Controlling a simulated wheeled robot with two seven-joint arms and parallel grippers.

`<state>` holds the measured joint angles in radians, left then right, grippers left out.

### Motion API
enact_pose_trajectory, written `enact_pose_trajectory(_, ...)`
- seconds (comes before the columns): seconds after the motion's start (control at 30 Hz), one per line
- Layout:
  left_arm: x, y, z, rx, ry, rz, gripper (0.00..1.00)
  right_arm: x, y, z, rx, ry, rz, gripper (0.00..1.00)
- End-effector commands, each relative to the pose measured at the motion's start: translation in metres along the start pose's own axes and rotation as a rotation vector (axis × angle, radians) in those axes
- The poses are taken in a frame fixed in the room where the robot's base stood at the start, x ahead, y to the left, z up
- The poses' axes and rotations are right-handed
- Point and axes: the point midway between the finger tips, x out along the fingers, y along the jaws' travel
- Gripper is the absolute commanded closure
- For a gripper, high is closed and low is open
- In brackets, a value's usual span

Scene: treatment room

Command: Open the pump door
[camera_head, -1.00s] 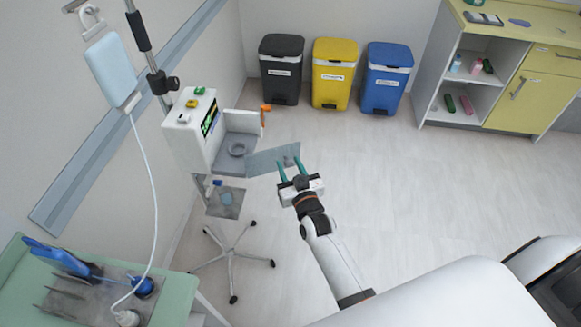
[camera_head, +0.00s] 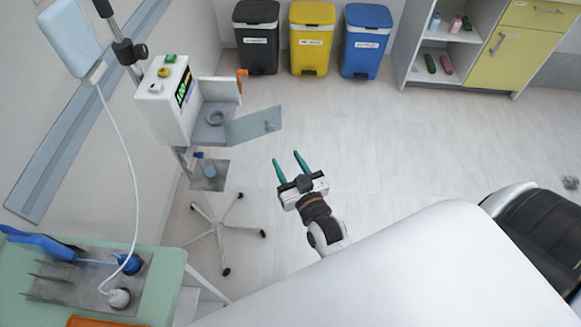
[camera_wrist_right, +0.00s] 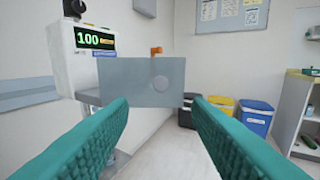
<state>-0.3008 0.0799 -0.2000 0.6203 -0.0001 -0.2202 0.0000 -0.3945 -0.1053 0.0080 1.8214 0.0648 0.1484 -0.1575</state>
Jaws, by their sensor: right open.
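The white pump (camera_head: 165,100) hangs on a wheeled stand, with a green-lit display; its display side also shows in the right wrist view (camera_wrist_right: 95,42). Its grey door (camera_head: 245,126) stands swung out from the housing, with a small round knob (camera_head: 269,125) near its outer edge. In the right wrist view the door (camera_wrist_right: 122,85) is a flat panel beyond the fingertips. My right gripper (camera_head: 290,162) is open and empty, apart from the door, below and right of it in the head view. My left gripper is not in view.
An orange lever (camera_head: 241,78) sits at the pump's right side. The stand's wheeled legs (camera_head: 222,225) spread below. A green-topped trolley (camera_head: 165,290) is at lower left, and a white surface (camera_head: 400,270) at lower right. Black, yellow and blue bins line the wall. Floor right of the door is clear.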

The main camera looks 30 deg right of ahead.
Motion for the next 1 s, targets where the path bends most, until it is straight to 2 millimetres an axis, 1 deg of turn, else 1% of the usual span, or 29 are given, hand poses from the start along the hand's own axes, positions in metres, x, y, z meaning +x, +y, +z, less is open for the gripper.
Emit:
enact_pose_trajectory(0.03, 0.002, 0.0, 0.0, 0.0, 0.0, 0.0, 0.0, -0.005, 0.0, -0.001, 0.0, 0.001, 0.0, 0.55)
enact_pose_trajectory(0.13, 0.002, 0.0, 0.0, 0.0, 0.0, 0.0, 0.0, -0.009, 0.0, 0.0, 0.0, 0.0, 0.0, 0.55)
enact_pose_trajectory(0.37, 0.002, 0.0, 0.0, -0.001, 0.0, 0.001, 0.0, -0.009, 0.0, 0.001, 0.0, -0.001, 0.0, 0.55)
enact_pose_trajectory(0.4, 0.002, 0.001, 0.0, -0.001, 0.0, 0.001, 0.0, -0.009, 0.0, 0.001, 0.0, -0.001, 0.0, 0.59)
enact_pose_trajectory(0.47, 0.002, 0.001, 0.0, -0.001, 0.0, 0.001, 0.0, -0.01, 0.001, -0.003, 0.0, 0.008, 0.002, 0.68)
enact_pose_trajectory(0.5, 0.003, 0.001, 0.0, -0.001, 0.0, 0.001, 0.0, -0.01, 0.002, -0.012, 0.0, 0.026, 0.008, 0.75)
enact_pose_trajectory(0.57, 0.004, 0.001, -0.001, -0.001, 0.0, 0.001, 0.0, -0.013, 0.007, -0.036, -0.002, 0.078, 0.024, 0.85)
enact_pose_trajectory(0.6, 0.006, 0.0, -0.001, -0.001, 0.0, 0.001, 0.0, -0.016, 0.011, -0.061, -0.003, 0.133, 0.04, 0.91)
enact_pose_trajectory(0.67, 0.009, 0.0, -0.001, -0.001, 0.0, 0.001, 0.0, -0.026, 0.02, -0.107, -0.007, 0.237, 0.069, 1.0)
enact_pose_trajectory(0.7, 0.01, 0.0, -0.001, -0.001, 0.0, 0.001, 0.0, -0.036, 0.024, -0.14, -0.012, 0.314, 0.088, 1.0)
enact_pose_trajectory(0.77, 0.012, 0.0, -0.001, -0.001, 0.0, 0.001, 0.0, -0.054, 0.029, -0.185, -0.019, 0.423, 0.115, 1.0)
enact_pose_trajectory(0.8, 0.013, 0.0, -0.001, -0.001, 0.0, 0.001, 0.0, -0.066, 0.031, -0.211, -0.026, 0.488, 0.129, 1.0)
enact_pose_trajectory(0.9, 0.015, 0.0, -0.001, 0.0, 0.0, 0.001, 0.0, -0.096, 0.033, -0.262, -0.041, 0.624, 0.156, 1.0)
enact_pose_trajectory(1.0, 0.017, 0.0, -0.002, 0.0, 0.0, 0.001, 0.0, -0.125, 0.031, -0.302, -0.057, 0.74, 0.175, 1.0)
